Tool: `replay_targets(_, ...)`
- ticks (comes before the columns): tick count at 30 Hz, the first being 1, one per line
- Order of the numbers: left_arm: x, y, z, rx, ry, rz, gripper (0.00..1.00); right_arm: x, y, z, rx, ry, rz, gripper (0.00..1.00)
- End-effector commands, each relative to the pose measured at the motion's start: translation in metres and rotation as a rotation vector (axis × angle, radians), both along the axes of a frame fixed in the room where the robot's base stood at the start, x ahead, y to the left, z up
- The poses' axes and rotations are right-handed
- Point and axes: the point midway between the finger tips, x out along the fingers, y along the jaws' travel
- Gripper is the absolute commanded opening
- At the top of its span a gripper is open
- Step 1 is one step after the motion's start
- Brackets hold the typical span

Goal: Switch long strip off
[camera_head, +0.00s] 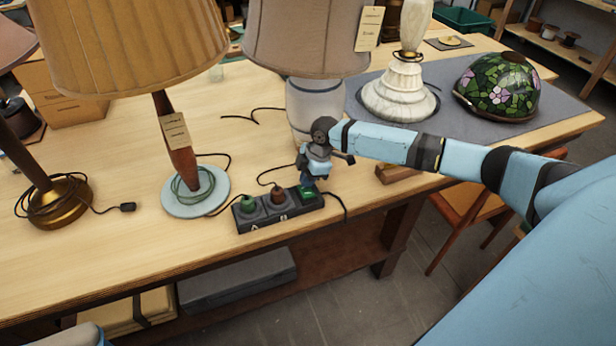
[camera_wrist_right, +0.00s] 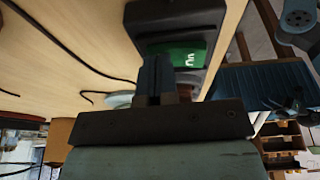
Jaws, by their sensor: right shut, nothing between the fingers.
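The long dark power strip (camera_head: 263,221) lies near the front edge of the workbench, with a green plug (camera_head: 248,203) and a red-brown plug (camera_head: 277,195) in its sockets. Its green switch (camera_head: 308,193) is at the right end. My right gripper (camera_head: 312,181) is shut and empty, pointing down at the switch end. In the right wrist view the closed fingers (camera_wrist_right: 155,80) overlap the near side of the green switch (camera_wrist_right: 190,58). I cannot tell whether they touch it or which way the rocker is tilted. My left gripper is out of view.
A lamp with a grey shade (camera_head: 305,45) stands just behind the strip. A lamp with a pleated shade (camera_head: 130,45) stands left of it. A small wooden block (camera_head: 398,174) lies right of the gripper. Black cords run around the strip.

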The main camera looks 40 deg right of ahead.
Motion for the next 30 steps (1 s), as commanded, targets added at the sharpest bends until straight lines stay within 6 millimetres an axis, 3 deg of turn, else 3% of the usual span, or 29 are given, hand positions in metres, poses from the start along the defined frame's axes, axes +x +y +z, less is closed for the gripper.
replay_targets(16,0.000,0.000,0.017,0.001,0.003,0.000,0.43,-0.014,0.003,0.006,-0.001,0.001,0.000,0.00)
replay_targets(30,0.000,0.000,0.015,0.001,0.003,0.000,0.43,-0.015,0.002,0.010,-0.001,-0.002,0.000,0.00)
